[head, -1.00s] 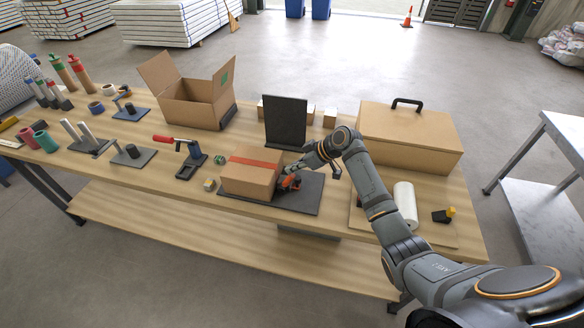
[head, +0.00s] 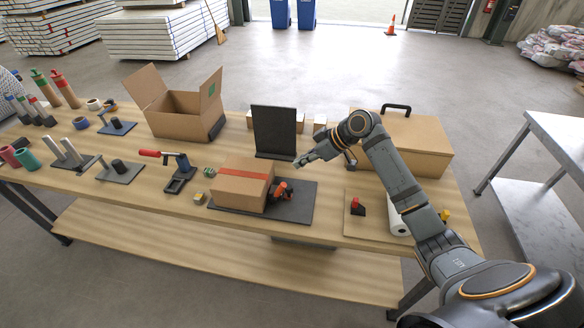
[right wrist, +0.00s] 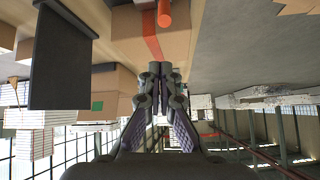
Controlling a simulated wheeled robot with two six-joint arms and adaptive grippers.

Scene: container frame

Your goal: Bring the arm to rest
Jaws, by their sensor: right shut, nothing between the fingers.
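My right arm reaches in from the lower right in the head view. Its gripper (head: 304,160) is shut and empty, held in the air above the workbench. It is in front of the black upright panel (head: 275,130) and up and to the right of a closed carton with red tape (head: 241,185). In the right wrist view the gripper (right wrist: 160,75) shows with its fingers together and nothing between them. The carton stands on a dark mat (head: 300,205). An orange and black tool (head: 283,190) lies beside the carton, apart from the gripper. My left gripper is not in view.
An open carton (head: 180,118) stands at the back left of the wooden bench (head: 150,205). A large lidded box with a black handle (head: 425,140) stands behind my arm. A white roll (head: 397,224) lies at the right end. A metal table (head: 530,195) is farther right.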

